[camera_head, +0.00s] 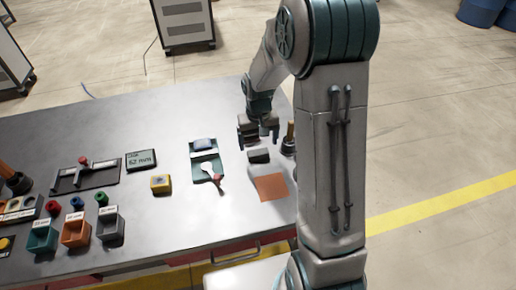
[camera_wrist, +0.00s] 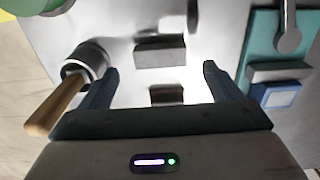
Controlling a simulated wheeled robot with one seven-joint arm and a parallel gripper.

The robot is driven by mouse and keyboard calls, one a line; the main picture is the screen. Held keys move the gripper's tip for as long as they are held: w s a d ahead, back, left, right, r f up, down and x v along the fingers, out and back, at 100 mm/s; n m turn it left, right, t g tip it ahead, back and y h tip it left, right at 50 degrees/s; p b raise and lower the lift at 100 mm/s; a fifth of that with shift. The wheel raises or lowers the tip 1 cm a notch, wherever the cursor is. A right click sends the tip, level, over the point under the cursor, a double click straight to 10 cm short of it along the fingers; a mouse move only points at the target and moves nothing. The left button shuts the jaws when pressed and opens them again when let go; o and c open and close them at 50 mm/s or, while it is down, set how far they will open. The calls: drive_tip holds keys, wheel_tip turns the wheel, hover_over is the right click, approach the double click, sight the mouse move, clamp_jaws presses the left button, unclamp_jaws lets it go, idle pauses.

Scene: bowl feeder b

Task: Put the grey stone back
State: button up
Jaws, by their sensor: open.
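A grey block (camera_head: 258,156), which looks like the grey stone, lies flat on the table just in front of my gripper. In the wrist view this block (camera_wrist: 160,53) lies beyond my fingertips, roughly centred between them and apart from both. My gripper (camera_head: 259,138) is open and empty above the table. Its two fingers (camera_wrist: 160,72) show spread apart in the wrist view. A second, darker block (camera_wrist: 166,94) shows between the fingers, closer to the palm and partly hidden by it. Whether either block has a marked place cannot be told.
An orange square (camera_head: 271,188) lies in front of the grey block. A wooden-handled tool (camera_wrist: 60,102) stands close beside one finger. A teal fixture (camera_head: 207,168) with a blue piece and a lever is to the left. A yellow block (camera_head: 161,184) and small bins (camera_head: 75,229) are further left.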

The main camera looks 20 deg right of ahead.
sight(258, 152)
drive_tip(key=s+r+t, duration=0.2)
drive_tip(key=s+r, duration=0.8)
drive_tip(key=r, duration=0.5)
drive_tip(key=s+r+t, duration=0.1)
drive_tip(key=s, duration=1)
drive_tip(key=shift+r, duration=0.15)
